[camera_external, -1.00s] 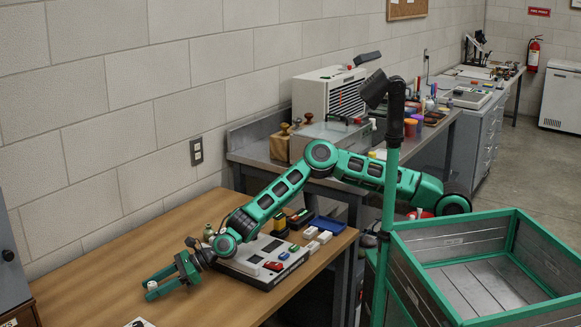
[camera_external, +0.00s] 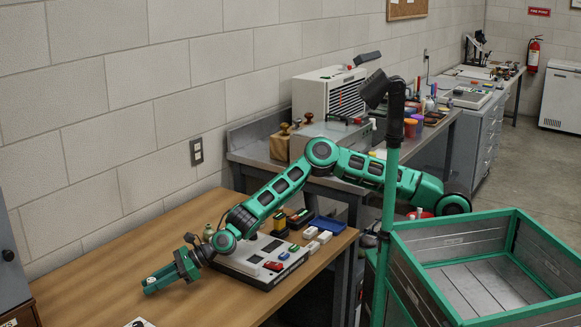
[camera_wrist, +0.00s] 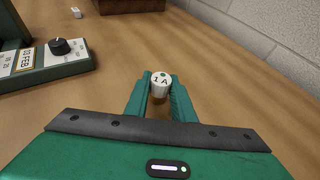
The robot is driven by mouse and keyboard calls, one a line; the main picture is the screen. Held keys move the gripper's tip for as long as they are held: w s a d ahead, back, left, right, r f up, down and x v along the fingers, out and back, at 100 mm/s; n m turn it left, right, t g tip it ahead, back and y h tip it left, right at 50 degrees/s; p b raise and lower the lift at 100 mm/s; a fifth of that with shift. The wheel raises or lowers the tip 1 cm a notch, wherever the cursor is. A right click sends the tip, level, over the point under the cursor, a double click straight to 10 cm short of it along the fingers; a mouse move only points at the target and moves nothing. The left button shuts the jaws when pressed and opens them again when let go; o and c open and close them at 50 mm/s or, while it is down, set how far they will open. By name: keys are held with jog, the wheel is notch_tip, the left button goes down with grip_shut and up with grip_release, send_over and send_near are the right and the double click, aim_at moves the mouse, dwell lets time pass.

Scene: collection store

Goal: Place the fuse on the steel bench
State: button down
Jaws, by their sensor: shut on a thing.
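In the external view my gripper (camera_external: 153,283) is at the left part of the wooden table, and the fuse is mostly hidden by the fingers. The grey steel bench (camera_external: 243,158) stands behind the wooden table, beyond my arm, with a raised back edge.
A white panel device (camera_external: 262,262), black and orange items (camera_external: 280,222), small white blocks (camera_external: 318,240) and a blue tray (camera_external: 328,224) crowd the wooden table's right end. The steel bench carries a large white machine (camera_external: 328,95) and wooden-handled stamps (camera_external: 283,130). The wooden table's middle is clear.

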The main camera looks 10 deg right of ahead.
aim_at(152, 281)
jog(key=r, duration=0.3)
jog(key=shift+s+d+r, duration=0.1)
jog(key=shift+s+r, duration=0.05)
jog(key=shift+s, duration=0.2)
jog(key=s+d+r, duration=0.3)
jog(key=s+r, duration=0.3)
jog(key=s, duration=0.4)
jog(key=shift+s+r, duration=0.2)
